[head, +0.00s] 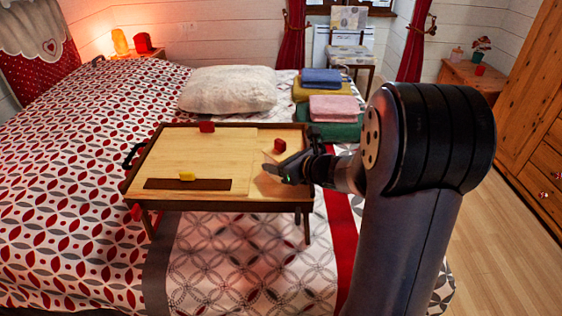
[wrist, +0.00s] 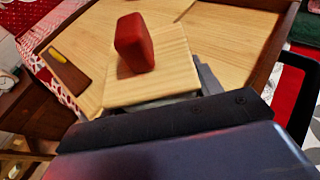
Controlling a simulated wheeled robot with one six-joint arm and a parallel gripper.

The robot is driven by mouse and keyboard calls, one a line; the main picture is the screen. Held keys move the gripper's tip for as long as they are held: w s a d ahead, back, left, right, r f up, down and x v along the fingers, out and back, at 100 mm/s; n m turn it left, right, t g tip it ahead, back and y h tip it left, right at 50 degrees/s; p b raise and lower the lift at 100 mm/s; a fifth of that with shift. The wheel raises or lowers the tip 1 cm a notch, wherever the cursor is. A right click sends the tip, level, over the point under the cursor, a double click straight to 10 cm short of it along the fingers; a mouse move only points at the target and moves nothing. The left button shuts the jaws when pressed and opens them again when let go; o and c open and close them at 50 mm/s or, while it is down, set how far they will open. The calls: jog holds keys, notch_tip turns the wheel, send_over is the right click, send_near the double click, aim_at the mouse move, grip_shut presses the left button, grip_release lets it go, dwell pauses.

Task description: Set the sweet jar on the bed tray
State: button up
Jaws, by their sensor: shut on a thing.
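The sweet jar shows a square pale wooden lid with a red knob (wrist: 134,42) in the wrist view; the little of its body that shows under the lid looks grey-green. In the head view its red knob (head: 280,146) shows over the right part of the bed tray (head: 195,152). My gripper (head: 284,169) is shut on the jar from the right side. The jar looks upright. Its lower body is hidden, and I cannot tell whether it touches the tray. The wooden tray surface also fills the wrist view behind the jar (wrist: 230,40).
The tray holds a dark strip (head: 160,184) with a yellow piece (head: 187,176) at front left, and a red piece (head: 206,127) at its back edge. Folded cloths (head: 338,108) are stacked behind right. A pillow (head: 228,89) lies behind. The tray's middle is clear.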

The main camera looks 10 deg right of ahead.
jog(key=o, duration=1.3)
jog(key=shift+s+d+r+p, duration=0.15)
jog(key=shift+s+r+p, duration=0.05)
jog(key=shift+r+p, duration=0.15)
jog(key=p+v, duration=0.1)
jog(key=v, duration=1)
jog(key=shift+s+d+f, duration=0.1)
jog(key=shift+s, duration=0.15)
